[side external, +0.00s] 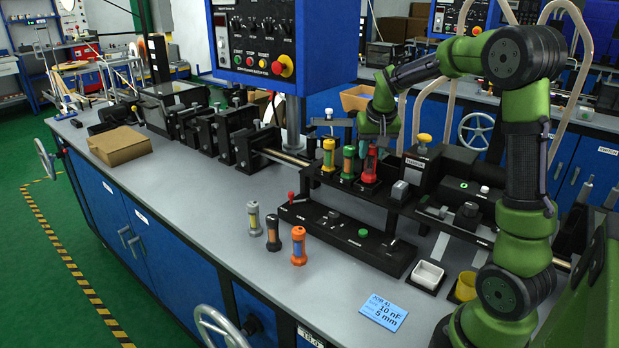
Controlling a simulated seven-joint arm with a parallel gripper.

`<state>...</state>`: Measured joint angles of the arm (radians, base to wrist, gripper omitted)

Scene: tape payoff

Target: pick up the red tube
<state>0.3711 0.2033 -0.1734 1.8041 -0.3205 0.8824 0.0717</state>
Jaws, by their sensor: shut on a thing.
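The red tube (370,168) stands upright at the right end of a row of tubes in the black rack (345,187). My gripper (374,146) points down from above and is shut on the upper part of the red tube. The fingers hide some of its top. I cannot tell whether its base is still touching the rack. Beside it in the row are a tube with green ends (348,162) and a tube with yellow ends (328,156).
Three more tubes stand on the bench at front: grey (254,218), black (273,232) and orange (298,246). A black panel (345,236) lies before the rack. A white tray (428,274), yellow cup (464,287) and blue card (384,311) are at right. The blue control box (280,40) hangs left.

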